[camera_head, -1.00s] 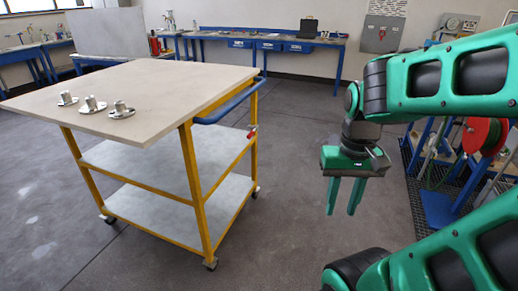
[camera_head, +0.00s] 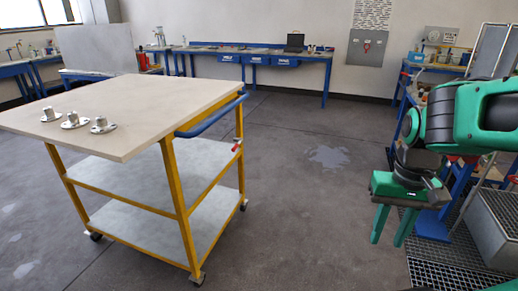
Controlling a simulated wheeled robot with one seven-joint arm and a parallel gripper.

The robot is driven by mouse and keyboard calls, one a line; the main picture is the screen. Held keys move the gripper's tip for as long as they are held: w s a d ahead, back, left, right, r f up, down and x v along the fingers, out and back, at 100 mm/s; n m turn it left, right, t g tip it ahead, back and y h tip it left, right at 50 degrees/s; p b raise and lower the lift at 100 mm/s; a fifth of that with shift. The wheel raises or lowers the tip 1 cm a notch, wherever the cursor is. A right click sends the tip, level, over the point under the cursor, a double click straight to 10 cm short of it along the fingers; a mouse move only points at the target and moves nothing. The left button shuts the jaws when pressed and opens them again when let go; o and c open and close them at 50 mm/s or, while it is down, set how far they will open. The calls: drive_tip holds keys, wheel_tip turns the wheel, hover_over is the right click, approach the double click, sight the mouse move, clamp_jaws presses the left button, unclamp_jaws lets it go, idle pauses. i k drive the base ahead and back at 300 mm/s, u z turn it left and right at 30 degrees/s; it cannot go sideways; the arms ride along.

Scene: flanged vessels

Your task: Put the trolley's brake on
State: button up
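The trolley (camera_head: 178,194) stands left of centre, with a yellow frame, a pale top, two grey lower shelves and castors. A blue push handle (camera_head: 211,114) runs along its right end. A small red part (camera_head: 237,147), possibly the brake lever, sits on the far right yellow post below the handle. It is too small to tell its position. My gripper (camera_head: 392,232) hangs at the right, fingers down, apart and empty. In the picture it is well to the right of the trolley and touches nothing.
Three metal flanged pieces (camera_head: 73,121) stand on the trolley's top. Blue benches (camera_head: 258,56) line the back wall. A floor grating (camera_head: 440,274) and a grey stepped block (camera_head: 495,225) are at the right. Floor between trolley and gripper is clear, with a pale patch (camera_head: 329,157).

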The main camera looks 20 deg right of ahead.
sight(237, 146)
drive_tip(key=z, duration=0.1)
drive_tip(key=i, duration=1)
drive_tip(key=u, duration=0.05)
